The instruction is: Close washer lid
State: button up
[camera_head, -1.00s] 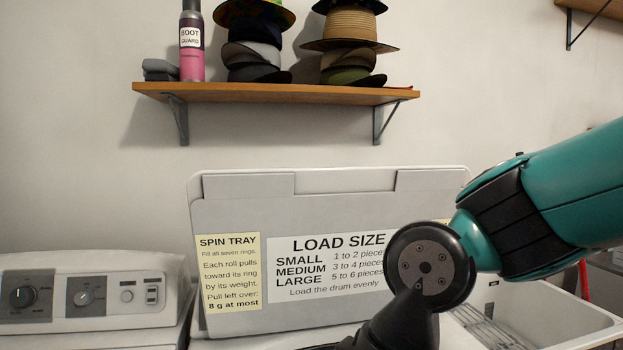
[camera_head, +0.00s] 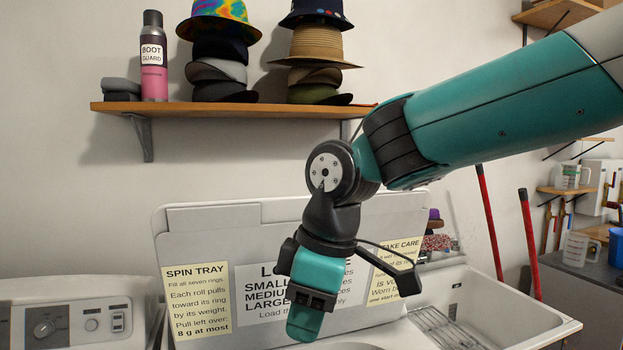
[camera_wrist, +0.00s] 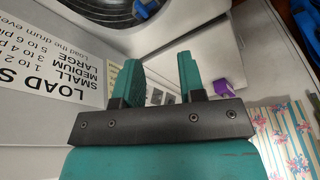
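The washer lid (camera_head: 195,226) is a pale grey panel standing raised, leaning slightly back, with yellow and white labels on its inner face. Part of the lid (camera_wrist: 45,65) fills the left of the wrist view, with the load size label. My gripper (camera_head: 308,318) points down in front of the lid and hides the middle of its labels. In the wrist view my gripper (camera_wrist: 159,80) has its two teal fingers apart with nothing between them. At the top of that view is a round dark washer opening (camera_wrist: 95,10) with something blue by it. Any contact with the lid cannot be told.
A white control panel (camera_head: 85,322) is at left, and a white sink (camera_head: 510,310) with a wire rack is at right. A wooden shelf (camera_head: 225,110) above carries hats and a spray can (camera_head: 154,58). Two red poles (camera_head: 489,220) stand behind the sink.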

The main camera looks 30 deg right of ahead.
jog(key=w+d+r+n+h+p, duration=0.1)
jog(key=w+d+r+n+p, duration=0.15)
jog(key=w+d+r, duration=0.4)
jog(key=w+d+r+n+t+h+p, duration=0.1)
jog(key=w+r+p, duration=0.25)
jog(key=r, duration=0.65)
jog(key=w+d+r+n+h+p, duration=0.15)
jog(key=w+d+r+p, duration=0.25)
jog(key=r, duration=0.4)
jog(key=shift+y, duration=0.35)
jog(key=p+x, duration=0.1)
jog(key=x, duration=0.4)
jog(key=p+x, duration=0.1)
jog(key=x, duration=0.5)
jog(key=w+p+x, duration=0.1)
jog(key=x, duration=0.5)
jog(key=shift+a, duration=0.1)
grip_shut()
